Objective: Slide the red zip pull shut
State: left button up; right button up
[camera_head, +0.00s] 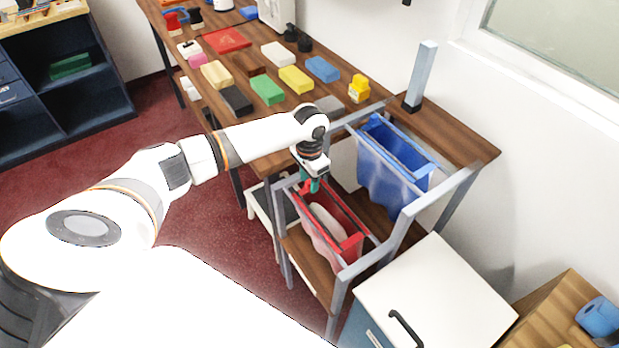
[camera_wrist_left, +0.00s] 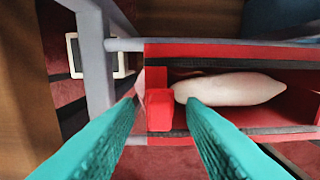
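The red zip bag (camera_head: 322,243) hangs in a frame at the end of the counter, its mouth open. A long white item (camera_wrist_left: 230,88) lies inside; it also shows in the head view (camera_head: 326,222). The red zip pull (camera_wrist_left: 160,112) is a small block at the left end of the opening in the left wrist view. My left gripper (camera_wrist_left: 163,100), with teal fingers, is open, its fingertips on either side of the pull with gaps showing. In the head view this gripper (camera_head: 313,186) points down at the bag's far end and hides the pull. My right gripper is not in view.
A blue bag (camera_head: 390,160) hangs open beside the red one, within grey rails (camera_head: 437,205). A white-topped cabinet (camera_head: 435,300) stands in front. Several coloured blocks, including a green one (camera_head: 267,90), lie on the wooden counter (camera_head: 460,140).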

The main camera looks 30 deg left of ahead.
pick_arm(q)
jog(key=shift+f, duration=0.1)
grip_shut()
jog(key=shift+s+d+p, duration=0.2)
jog(key=shift+d+p, duration=0.3)
jog(key=shift+p, duration=0.1)
jog(key=shift+s+d+p, duration=1.1)
jog(key=shift+d+p, duration=0.55)
jog(key=shift+d, duration=0.95)
jog(key=shift+s+d+p, duration=1.05)
jog(key=shift+d+p, duration=0.55)
jog(key=shift+d, duration=1.05)
jog(key=shift+s+d+p, duration=1.1)
jog(key=shift+d+p, duration=0.55)
jog(key=shift+d, duration=0.95)
